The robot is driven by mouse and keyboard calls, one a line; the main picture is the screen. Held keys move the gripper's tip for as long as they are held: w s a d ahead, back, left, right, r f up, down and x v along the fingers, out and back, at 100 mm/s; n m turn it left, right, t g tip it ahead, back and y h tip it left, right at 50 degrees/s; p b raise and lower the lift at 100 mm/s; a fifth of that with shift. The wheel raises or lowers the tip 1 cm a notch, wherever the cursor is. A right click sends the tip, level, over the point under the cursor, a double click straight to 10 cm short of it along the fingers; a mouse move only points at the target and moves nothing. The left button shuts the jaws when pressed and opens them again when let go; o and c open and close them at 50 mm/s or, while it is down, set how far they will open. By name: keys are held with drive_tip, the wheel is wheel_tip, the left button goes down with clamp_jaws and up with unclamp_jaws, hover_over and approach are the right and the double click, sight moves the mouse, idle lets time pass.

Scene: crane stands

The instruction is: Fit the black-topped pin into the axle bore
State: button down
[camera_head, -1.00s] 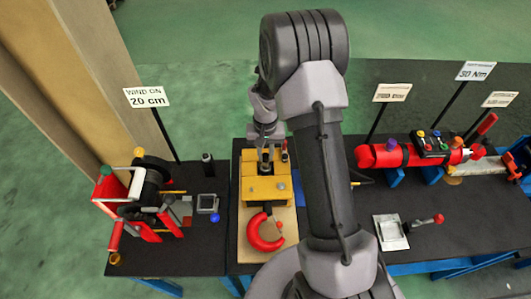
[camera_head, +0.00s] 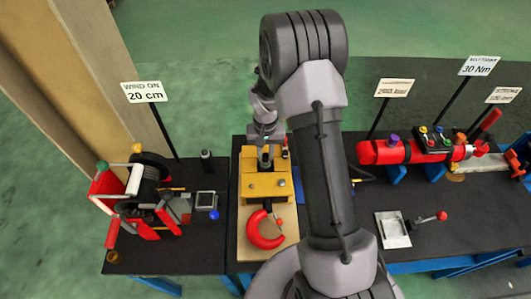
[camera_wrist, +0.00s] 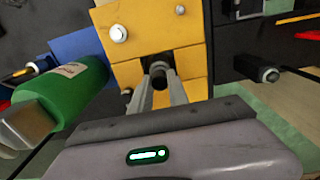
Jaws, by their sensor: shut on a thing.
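The yellow hook block (camera_head: 283,186) lies on a pale board with its red hook (camera_head: 265,232) toward me. In the wrist view its yellow side (camera_wrist: 188,60) shows bolts and a dark gap at the middle. My gripper (camera_head: 266,160) is at the far end of the block, pointing down. In the wrist view my gripper (camera_wrist: 161,84) is shut on the black-topped pin (camera_wrist: 160,70), whose dark round top shows between the fingertips. The pin's lower part and the axle bore are hidden, so I cannot tell how far the pin is in.
A green bottle (camera_wrist: 65,92) is close left of my fingers in the wrist view. A red-framed winch (camera_head: 140,200) stands left; a red cylinder (camera_head: 385,152) lies right. A metal plate (camera_head: 392,230) sits on the right bench. Sign posts stand behind.

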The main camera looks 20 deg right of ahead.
drive_tip(key=shift+f+b, duration=0.6)
drive_tip(key=shift+f, duration=0.15)
drive_tip(key=c, duration=1.2)
unclamp_jaws()
drive_tip(key=shift+r, duration=0.1)
wheel_tip(320, 180, up, 5)
drive_tip(key=p, duration=0.3)
